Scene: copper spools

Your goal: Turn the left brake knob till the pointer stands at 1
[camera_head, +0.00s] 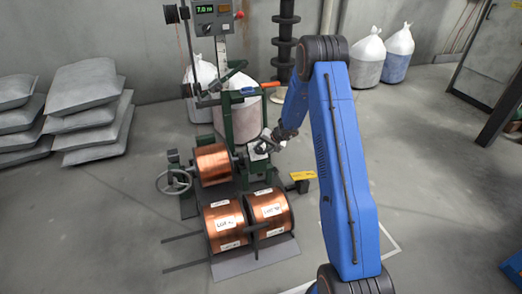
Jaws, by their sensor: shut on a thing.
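My gripper (266,144) is at the right side of the green machine frame (228,118), in front of a small pale plate (258,153). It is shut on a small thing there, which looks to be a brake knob. The fingers and wrist cover most of the knob. The pointer and the scale numbers are too small and hidden to read, so I cannot tell where the pointer stands. I also cannot make out a second knob.
A copper spool (213,164) is mounted at the machine's left, near a handwheel (174,181). Two labelled copper spools (227,222) (269,207) lie on a rack in front. A display box (214,12) stands above.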

